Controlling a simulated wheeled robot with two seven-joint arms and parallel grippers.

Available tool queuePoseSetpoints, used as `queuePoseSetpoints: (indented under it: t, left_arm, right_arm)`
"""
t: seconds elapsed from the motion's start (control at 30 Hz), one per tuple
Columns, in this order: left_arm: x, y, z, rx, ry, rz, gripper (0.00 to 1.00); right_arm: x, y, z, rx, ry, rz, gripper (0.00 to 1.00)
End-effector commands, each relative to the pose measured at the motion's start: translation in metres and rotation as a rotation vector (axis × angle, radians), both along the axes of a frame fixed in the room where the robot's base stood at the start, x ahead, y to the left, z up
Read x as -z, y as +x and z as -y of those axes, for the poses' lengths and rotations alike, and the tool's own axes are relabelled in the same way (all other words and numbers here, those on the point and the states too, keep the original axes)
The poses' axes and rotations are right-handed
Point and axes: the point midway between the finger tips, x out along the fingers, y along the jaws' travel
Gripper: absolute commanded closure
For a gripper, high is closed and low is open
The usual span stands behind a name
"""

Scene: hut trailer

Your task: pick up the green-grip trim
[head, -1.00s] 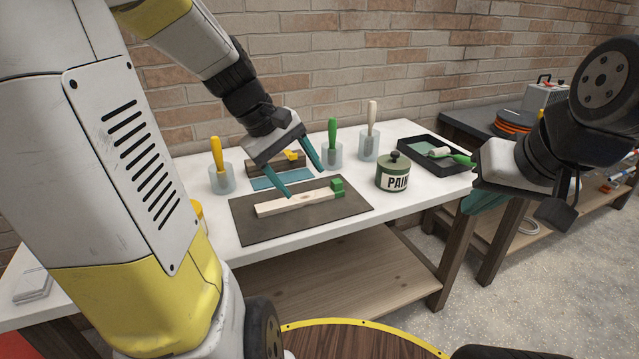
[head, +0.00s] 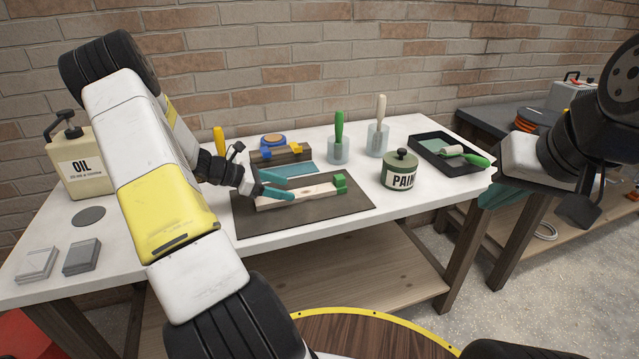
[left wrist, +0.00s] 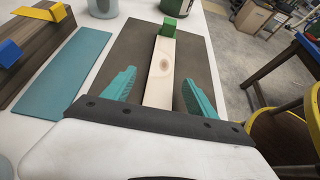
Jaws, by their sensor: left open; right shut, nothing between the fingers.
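The green-grip trim is a pale wooden strip (head: 318,190) with a green block (head: 340,183) at its far right end. It lies on a dark mat (head: 345,207) on the white table. My left gripper (head: 290,187) is open and low over the strip's left part. In the left wrist view the strip (left wrist: 159,80) runs between its two teal fingers (left wrist: 152,92), with space on both sides and the green block (left wrist: 169,27) beyond them. I cannot tell the exact height above the mat. My right gripper (head: 487,195) is shut and empty, off the table's right end.
Behind the mat are a teal strip (head: 303,168) and a dark wooden piece with yellow and blue grips (head: 282,157). Brushes in cups (head: 339,150), a paint tin (head: 399,172) and a roller tray (head: 428,145) stand right. An oil can (head: 80,165) stands left.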

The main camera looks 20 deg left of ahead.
Motion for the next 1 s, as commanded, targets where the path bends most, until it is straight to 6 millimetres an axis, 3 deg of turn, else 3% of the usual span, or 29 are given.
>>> queuePoseSetpoints:
  t: [0.3,0.63,0.93,1.0]
  left_arm:
    - [0.020,0.019,0.035,0.002,0.000,0.000,0.34]
    - [0.022,0.022,0.039,0.002,0.002,0.000,0.36]
    - [0.022,0.022,0.039,0.002,0.002,0.000,0.94]
    - [0.022,0.022,0.039,0.002,0.002,0.000,1.00]
  right_arm:
    - [0.000,0.000,0.000,0.000,0.000,0.000,1.00]
    - [0.000,0.000,0.000,0.000,0.000,0.000,1.00]
    - [0.000,0.000,0.000,0.000,0.000,0.000,1.00]
    - [0.000,0.000,0.000,0.000,0.000,0.000,1.00]
